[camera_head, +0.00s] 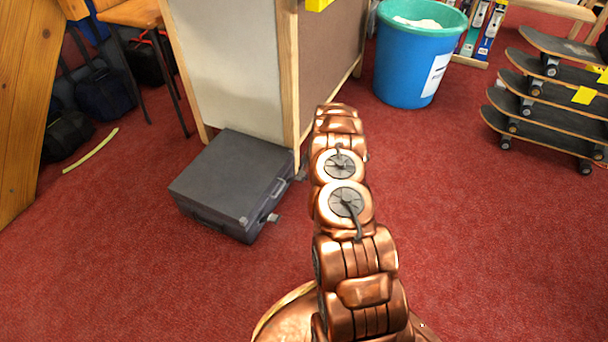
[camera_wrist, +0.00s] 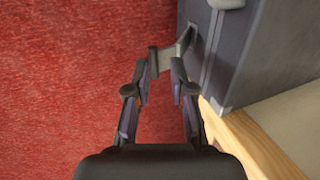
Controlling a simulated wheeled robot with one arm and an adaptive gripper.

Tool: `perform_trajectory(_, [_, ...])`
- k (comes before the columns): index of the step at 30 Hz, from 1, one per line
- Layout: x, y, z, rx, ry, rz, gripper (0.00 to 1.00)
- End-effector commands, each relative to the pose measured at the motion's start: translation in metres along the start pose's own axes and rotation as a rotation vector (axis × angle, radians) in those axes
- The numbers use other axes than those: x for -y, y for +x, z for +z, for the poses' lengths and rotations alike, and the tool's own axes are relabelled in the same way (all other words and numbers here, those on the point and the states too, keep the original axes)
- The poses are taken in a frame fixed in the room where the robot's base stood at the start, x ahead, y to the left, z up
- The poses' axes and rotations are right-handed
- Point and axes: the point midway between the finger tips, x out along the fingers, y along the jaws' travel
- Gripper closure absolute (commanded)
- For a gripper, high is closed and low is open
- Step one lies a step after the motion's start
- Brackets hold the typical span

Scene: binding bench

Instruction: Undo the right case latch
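The dark grey case (camera_head: 225,182) lies flat on the red carpet, left of my arm in the head view. One latch (camera_head: 272,217) sticks out near its front right corner. The right latch (camera_wrist: 181,48) shows in the wrist view as a grey tab with a dark end, standing out from the case side (camera_wrist: 252,50). My gripper (camera_wrist: 158,66) is open, with its fingertips on either side of the tab's outer end. Red carpet shows between the fingers. I cannot tell whether either finger touches the tab. In the head view my arm hides the gripper.
A panel with a wooden post (camera_head: 291,80) stands close behind the case. Its wooden base (camera_wrist: 250,140) lies right of my gripper in the wrist view. A blue bin (camera_head: 408,65) and stacked skateboards (camera_head: 545,95) stand farther back. Open carpet lies left and in front.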

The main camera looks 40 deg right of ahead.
Motion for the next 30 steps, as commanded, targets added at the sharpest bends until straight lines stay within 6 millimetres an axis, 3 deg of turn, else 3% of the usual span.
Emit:
perform_trajectory(21, [0.002,-0.092,-0.001,-0.003,-0.001,-0.003,0.77])
perform_trajectory(30, [0.001,-0.105,0.000,-0.001,0.000,-0.002,0.77])
